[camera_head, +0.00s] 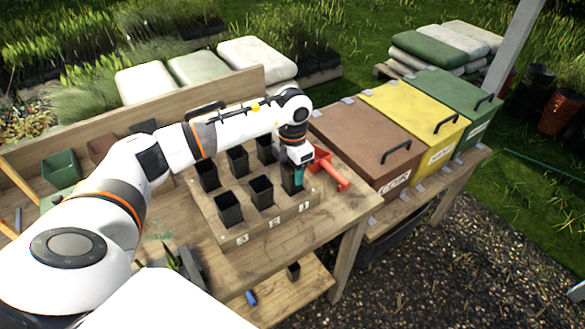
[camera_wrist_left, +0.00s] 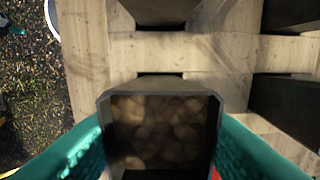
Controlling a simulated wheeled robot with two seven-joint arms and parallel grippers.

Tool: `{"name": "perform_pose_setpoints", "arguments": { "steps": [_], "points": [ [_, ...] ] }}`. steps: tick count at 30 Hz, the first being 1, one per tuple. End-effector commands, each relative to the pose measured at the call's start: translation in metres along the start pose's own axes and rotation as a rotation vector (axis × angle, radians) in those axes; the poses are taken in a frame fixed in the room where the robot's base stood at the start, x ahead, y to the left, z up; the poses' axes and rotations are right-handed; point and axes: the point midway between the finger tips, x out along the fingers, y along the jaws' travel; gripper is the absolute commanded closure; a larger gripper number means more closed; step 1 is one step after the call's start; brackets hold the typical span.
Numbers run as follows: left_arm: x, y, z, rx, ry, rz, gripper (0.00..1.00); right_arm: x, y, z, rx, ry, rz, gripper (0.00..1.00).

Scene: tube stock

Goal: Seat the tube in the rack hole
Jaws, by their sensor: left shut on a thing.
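My left gripper (camera_head: 298,175) is at the front right of the wooden rack (camera_head: 258,231), over the place marked 1. Its teal fingers are shut on a black square tube (camera_head: 290,186). In the left wrist view the same tube (camera_wrist_left: 160,97) sits between the two fingers, its open top showing brown, lumpy fill. The tube looks upright; its lower end is hidden, so I cannot tell how deep it sits in the hole. Other black tubes stand in the rack, including one at 3 (camera_head: 228,209) and one at 2 (camera_head: 262,193). My right gripper is not in view.
A red tool (camera_head: 332,168) lies just right of the rack. Brown (camera_head: 365,145), yellow (camera_head: 416,115) and green (camera_head: 455,100) lidded bins stand further right. The bench's back board (camera_head: 180,110) runs behind. Neighbouring tubes stand close to the held one.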

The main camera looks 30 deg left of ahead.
Motion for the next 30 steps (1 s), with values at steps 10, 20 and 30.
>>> {"name": "perform_pose_setpoints", "arguments": {
  "steps": [10, 20, 30],
  "points": [
    [0.0009, -0.0002, -0.0001, 0.0, 0.001, 0.0, 0.83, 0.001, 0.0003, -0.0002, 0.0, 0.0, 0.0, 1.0],
    [0.0048, -0.0002, -0.0002, 0.0, 0.001, 0.0, 0.83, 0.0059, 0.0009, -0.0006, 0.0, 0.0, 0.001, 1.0],
    [0.0048, -0.0001, -0.0002, 0.0, 0.001, 0.0, 0.83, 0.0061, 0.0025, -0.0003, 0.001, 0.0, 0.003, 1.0]
  ]
}}
